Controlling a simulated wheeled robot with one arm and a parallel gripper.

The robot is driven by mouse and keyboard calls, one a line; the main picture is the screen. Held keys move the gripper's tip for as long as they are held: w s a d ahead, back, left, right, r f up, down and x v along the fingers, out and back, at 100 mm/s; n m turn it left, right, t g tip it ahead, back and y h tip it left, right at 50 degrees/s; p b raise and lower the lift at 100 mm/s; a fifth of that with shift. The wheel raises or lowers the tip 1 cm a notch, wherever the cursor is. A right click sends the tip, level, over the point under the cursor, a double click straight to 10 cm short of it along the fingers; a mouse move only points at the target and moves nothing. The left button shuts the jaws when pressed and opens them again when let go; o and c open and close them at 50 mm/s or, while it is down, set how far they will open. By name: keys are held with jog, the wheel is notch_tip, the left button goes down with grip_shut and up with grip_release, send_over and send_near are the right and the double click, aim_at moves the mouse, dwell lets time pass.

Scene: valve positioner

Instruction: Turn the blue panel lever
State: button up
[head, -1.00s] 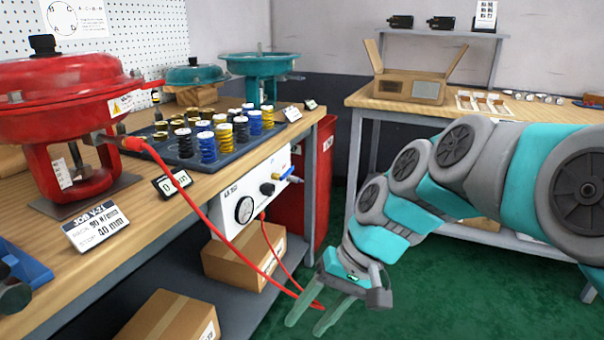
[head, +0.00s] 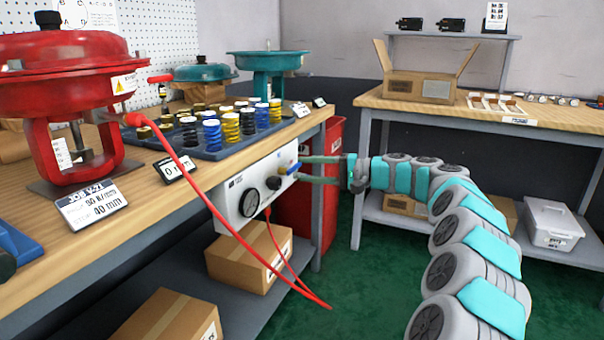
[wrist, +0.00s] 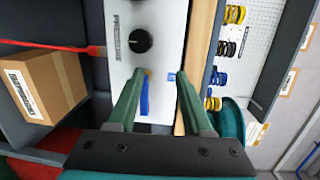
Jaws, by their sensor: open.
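The white control panel (head: 234,194) hangs under the workbench edge, with a black knob (head: 249,203) on its face. The blue lever (head: 293,168) is at its right end. My gripper (head: 301,168) is in front of that end with its fingers spread and pointing at the panel. In the wrist view, the blue lever (wrist: 144,98) lies between the open fingers of my gripper (wrist: 160,76), close beside the left finger. I cannot tell whether they touch. The black knob (wrist: 141,41) is beyond the fingertips.
A red hose (head: 200,190) loops down in front of the panel. A cardboard box (head: 249,257) sits on the shelf below. A red bin (head: 322,210) stands behind my gripper. Springs in a tray (head: 215,152) and the red actuator (head: 70,85) are on the bench above. Green floor is clear.

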aim_at(298, 167)
jog(key=w+d+f+m+t, duration=0.1)
jog(key=w+d+f+t, duration=0.25)
jog(key=w, duration=0.25)
jog(key=shift+g, duration=0.45)
jog(key=x, duration=0.7)
jog(key=shift+w+r, duration=0.25)
jog(key=shift+d, duration=0.1)
grip_shut()
dwell(0.5)
